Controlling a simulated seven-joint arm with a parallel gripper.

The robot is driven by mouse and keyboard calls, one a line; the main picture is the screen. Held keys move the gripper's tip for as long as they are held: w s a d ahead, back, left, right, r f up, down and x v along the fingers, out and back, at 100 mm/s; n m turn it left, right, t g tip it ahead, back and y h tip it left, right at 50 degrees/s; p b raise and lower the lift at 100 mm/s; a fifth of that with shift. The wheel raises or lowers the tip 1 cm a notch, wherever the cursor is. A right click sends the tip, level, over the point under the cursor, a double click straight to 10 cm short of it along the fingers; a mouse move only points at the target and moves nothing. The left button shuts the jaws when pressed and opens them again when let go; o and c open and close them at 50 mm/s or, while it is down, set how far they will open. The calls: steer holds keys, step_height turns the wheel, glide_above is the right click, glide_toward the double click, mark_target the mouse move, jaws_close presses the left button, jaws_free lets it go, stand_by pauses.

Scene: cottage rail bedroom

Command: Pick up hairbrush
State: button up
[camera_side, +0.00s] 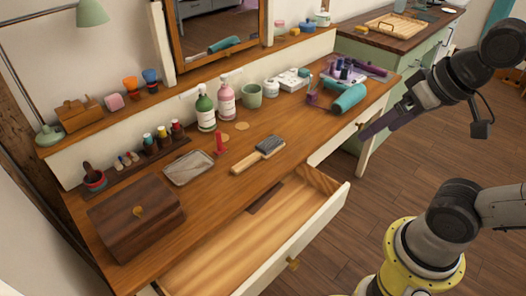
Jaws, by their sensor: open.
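The hairbrush (258,154) lies on the wooden dresser top, near its front edge above the open drawer. It has a pale wooden handle pointing lower left and a dark bristled head at upper right. Nothing covers it. My gripper (378,127) is at the right, near the dresser's right front edge, well to the right of the brush and apart from it. Its purple fingers point left and down. It is open, and I see nothing held in it.
An open drawer (235,240) juts out below the brush. A wooden box (137,218), a metal tray (189,168) and a red candle-like piece (220,143) stand left of the brush. Bottles (206,110) stand behind. A teal hairdryer (348,99) lies at right.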

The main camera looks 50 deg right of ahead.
steer(key=w+r+m, duration=0.4)
steer(key=w+r, duration=0.2)
steer(key=w, duration=0.1)
steer(key=m+g, duration=0.6)
steer(key=m, duration=0.5)
glide_above(265, 146)
steer(key=f, duration=3.2)
steer(key=shift+w+d+f, duration=0.25)
steer(key=shift+d, duration=0.05)
steer(key=shift+s+a+f, duration=0.1)
steer(key=shift+a+f, duration=0.05)
steer(key=shift+f, duration=1.3)
steer(key=shift+s+a+f, duration=0.1)
steer(key=shift+f, duration=1.3)
